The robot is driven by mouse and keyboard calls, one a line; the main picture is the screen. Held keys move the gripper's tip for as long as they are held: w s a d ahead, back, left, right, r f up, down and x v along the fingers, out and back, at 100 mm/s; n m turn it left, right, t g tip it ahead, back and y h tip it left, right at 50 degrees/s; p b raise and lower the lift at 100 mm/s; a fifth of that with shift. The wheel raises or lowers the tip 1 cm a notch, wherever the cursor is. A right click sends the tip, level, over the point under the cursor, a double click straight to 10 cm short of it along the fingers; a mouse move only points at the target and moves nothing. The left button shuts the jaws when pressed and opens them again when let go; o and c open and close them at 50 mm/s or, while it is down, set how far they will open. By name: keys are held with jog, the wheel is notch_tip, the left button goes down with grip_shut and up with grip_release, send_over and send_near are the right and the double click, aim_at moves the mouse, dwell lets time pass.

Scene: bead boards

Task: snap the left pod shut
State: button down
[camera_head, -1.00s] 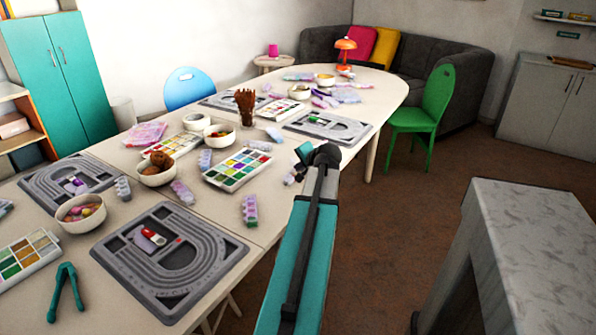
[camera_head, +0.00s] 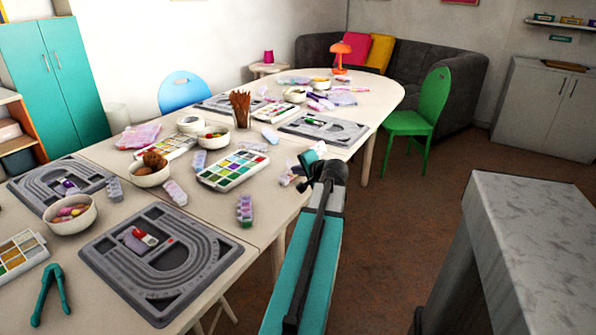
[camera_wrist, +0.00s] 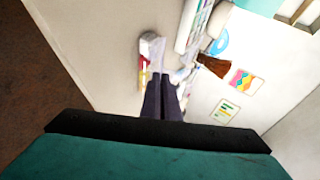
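Several small translucent pods, each a strip of compartments, lie on the table; I cannot tell which is the left one. In the head view one pod (camera_head: 245,210) with purple and green contents lies near the front edge, and another (camera_head: 175,192) lies to its left. A pod (camera_head: 290,174) lies partly hidden beside my arm's end. My gripper (camera_head: 313,155) is over the table's near edge, mostly hidden by my wrist. In the wrist view its dark fingers (camera_wrist: 162,101) are together with nothing visible between them. A pod (camera_wrist: 151,60) with red and yellow contents shows just beyond the fingertips; its lid state is unclear.
Grey bead boards (camera_head: 165,262), a paint-like bead tray (camera_head: 232,170), bowls (camera_head: 150,170) and a cup of brown sticks (camera_head: 241,110) crowd the table. A grey counter (camera_head: 530,215) stands at right. Open floor (camera_head: 400,215) lies between table and counter.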

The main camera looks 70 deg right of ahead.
jog(key=c, duration=2)
grip_release()
jog(key=shift+s+a+r, duration=0.1)
jog(key=p+v, duration=0.1)
jog(key=v, duration=1.2)
jog(key=shift+s+a, duration=0.2)
jog(key=shift+o, duration=0.9)
jog(key=shift+s, duration=0.1)
